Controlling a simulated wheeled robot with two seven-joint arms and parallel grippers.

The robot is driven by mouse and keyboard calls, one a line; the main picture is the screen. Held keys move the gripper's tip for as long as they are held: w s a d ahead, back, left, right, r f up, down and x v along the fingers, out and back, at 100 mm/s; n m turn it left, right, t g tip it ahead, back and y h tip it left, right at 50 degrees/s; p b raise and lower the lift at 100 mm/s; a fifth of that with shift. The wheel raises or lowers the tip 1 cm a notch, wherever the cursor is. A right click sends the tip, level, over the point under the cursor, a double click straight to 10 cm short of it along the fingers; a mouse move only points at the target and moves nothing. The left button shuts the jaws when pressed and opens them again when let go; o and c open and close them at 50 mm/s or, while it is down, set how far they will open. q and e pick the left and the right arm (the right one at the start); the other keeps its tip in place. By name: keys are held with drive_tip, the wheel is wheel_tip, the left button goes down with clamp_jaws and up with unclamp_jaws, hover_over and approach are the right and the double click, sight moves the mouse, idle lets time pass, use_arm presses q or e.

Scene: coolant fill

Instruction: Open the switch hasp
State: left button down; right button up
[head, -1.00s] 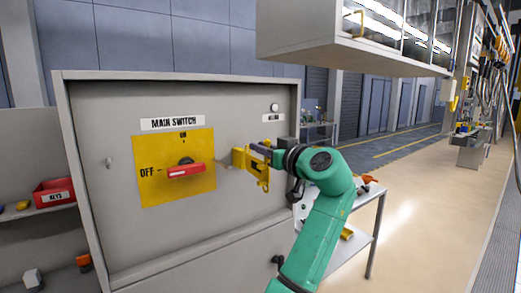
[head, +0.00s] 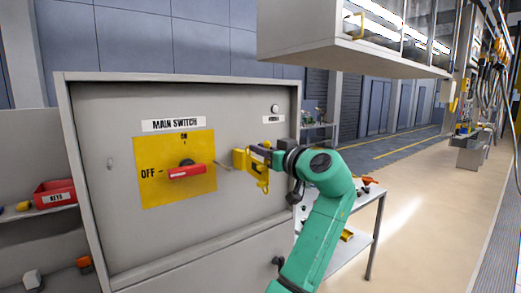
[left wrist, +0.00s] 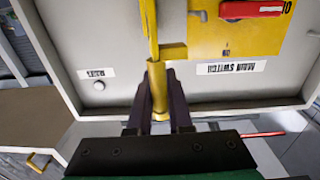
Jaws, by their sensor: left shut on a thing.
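The yellow switch hasp (head: 240,160) is just right of the main switch panel. My left gripper (head: 258,155) is at its right side, in front of the cabinet. In the left wrist view, the two dark fingers of the left gripper (left wrist: 158,105) are shut on the yellow hasp (left wrist: 151,30), one finger on each side. The red switch handle (head: 187,171) lies level, beside the OFF mark on the yellow plate (head: 150,190). A thin grey rod (head: 222,167) shows between the plate and the hasp. My right gripper is out of view.
The grey cabinet (head: 120,245) has a raised rim around its face. A red key bin (head: 55,194) stands on a shelf at the left. A wall cabinet (head: 340,62) hangs at upper right. Open floor (head: 430,220) lies to the right.

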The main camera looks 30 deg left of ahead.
use_arm(q)
drive_tip(key=shift+f, duration=0.2)
drive_tip(key=c, duration=1.1)
unclamp_jaws()
drive_tip(key=shift+w+d, duration=0.1)
drive_tip(key=shift+w, duration=0.05)
drive_tip(key=shift+r, duration=0.1)
drive_tip(key=b+v, duration=0.5)
drive_tip(key=v, duration=0.9)
drive_tip(key=shift+d, duration=0.3)
drive_tip(key=shift+c, duration=0.3)
